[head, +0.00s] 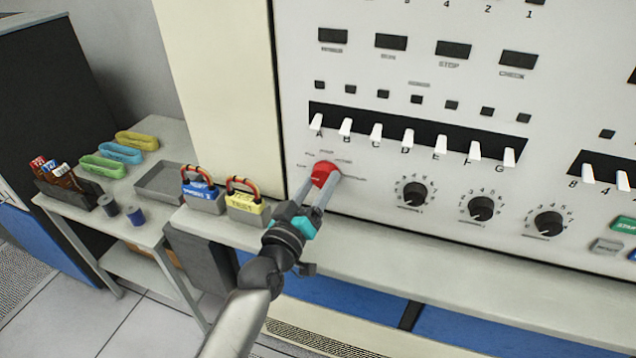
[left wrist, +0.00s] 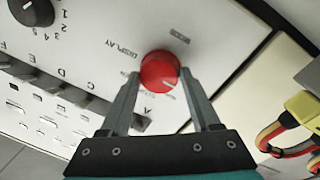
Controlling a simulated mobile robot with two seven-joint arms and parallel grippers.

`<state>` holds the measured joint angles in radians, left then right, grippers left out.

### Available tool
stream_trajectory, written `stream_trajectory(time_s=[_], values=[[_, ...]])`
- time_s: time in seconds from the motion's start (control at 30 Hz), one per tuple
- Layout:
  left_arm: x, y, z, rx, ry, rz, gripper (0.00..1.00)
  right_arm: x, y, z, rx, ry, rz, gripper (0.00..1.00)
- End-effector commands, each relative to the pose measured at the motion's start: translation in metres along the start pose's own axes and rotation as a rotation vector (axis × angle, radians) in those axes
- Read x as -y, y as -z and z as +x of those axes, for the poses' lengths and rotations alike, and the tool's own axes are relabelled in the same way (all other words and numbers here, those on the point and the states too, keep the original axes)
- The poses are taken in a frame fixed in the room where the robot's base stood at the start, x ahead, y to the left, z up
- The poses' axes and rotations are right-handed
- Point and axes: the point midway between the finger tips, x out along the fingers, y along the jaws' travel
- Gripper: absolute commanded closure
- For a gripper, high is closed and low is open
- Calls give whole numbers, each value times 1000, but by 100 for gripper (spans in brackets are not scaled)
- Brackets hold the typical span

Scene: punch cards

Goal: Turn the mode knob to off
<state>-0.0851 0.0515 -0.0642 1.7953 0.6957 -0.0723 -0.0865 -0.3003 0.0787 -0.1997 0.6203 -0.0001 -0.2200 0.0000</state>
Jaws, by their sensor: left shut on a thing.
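The red mode knob (head: 325,175) sits on the lower left of the white control panel, with small printed labels around it. It also shows in the left wrist view (left wrist: 160,71), where the word DISPLAY is readable beside it. My left gripper (head: 318,190) reaches up to the knob from below, with one finger on each side, shut on it. In the left wrist view its fingers (left wrist: 162,90) flank the knob. Which label the knob points at is too small to tell. My right gripper is not in view.
Black dials (head: 415,193) sit right of the knob, below a row of white lever switches (head: 376,131). A ledge (head: 400,270) runs under the panel. A blue padlock-like block (head: 203,197) and a yellow one (head: 247,208) stand left of my arm. A side table (head: 150,205) holds coloured rings.

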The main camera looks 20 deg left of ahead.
Motion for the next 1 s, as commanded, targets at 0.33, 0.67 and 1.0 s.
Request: stream_trajectory(time_s=[0.33,0.67,1.0], values=[[-1,1,0,-8,-1,-48,92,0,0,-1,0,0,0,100],[-1,1,0,-9,-1,-49,31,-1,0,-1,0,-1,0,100],[0,0,0,-6,0,-45,7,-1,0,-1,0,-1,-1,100]])
